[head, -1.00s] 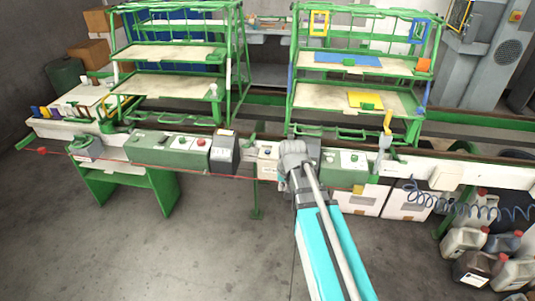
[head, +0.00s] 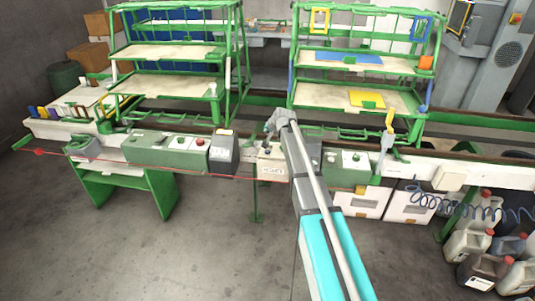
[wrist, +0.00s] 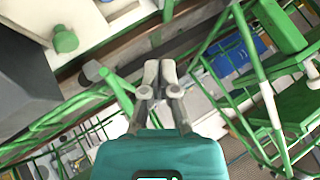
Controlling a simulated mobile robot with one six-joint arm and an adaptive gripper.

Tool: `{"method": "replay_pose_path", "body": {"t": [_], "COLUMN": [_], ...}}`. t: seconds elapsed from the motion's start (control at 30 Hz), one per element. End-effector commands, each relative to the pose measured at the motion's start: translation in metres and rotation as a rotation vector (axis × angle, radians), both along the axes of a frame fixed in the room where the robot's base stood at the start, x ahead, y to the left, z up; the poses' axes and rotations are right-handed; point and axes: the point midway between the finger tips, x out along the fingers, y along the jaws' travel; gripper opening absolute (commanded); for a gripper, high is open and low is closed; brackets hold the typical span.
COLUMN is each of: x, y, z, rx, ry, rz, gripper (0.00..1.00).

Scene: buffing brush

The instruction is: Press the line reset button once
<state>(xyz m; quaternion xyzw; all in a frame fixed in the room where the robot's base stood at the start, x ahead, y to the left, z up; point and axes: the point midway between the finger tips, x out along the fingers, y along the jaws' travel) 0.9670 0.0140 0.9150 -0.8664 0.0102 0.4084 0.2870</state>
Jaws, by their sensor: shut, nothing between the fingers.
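A cream box (head: 272,167) with dark lettering on its front, too small to read surely, stands on the line's front rail near the middle of the head view. Small controls show on its top, partly beside my arm. In the wrist view a green round button (wrist: 65,39) stands on a pale surface at the upper left. I cannot tell for sure that it is the line reset button. My gripper (wrist: 158,72) is shut and empty, to the right of that green button and apart from it. In the head view my gripper (head: 279,118) is above and behind the cream box.
Green control boxes with buttons flank it at left (head: 165,150) and right (head: 346,168), with a dark grey box (head: 223,153) nearby. Green racks (head: 175,65) stand behind. A red cord (head: 150,160) runs along the front. The floor in front is clear.

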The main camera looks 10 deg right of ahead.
Motion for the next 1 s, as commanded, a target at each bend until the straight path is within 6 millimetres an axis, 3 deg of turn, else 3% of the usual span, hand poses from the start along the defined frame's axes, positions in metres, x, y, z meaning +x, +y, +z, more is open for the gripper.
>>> {"method": "replay_pose_path", "body": {"t": [0.13,0.63,1.0], "x": [0.012,0.012,0.012], "y": [-0.001,-0.001,-0.001], "z": [0.001,0.000,-0.021], "rx": [0.015,0.016,0.015], "ry": [-0.018,-0.020,-0.020], "rz": [-0.014,-0.015,-0.015], "gripper": [0.00,0.00,0.00]}}
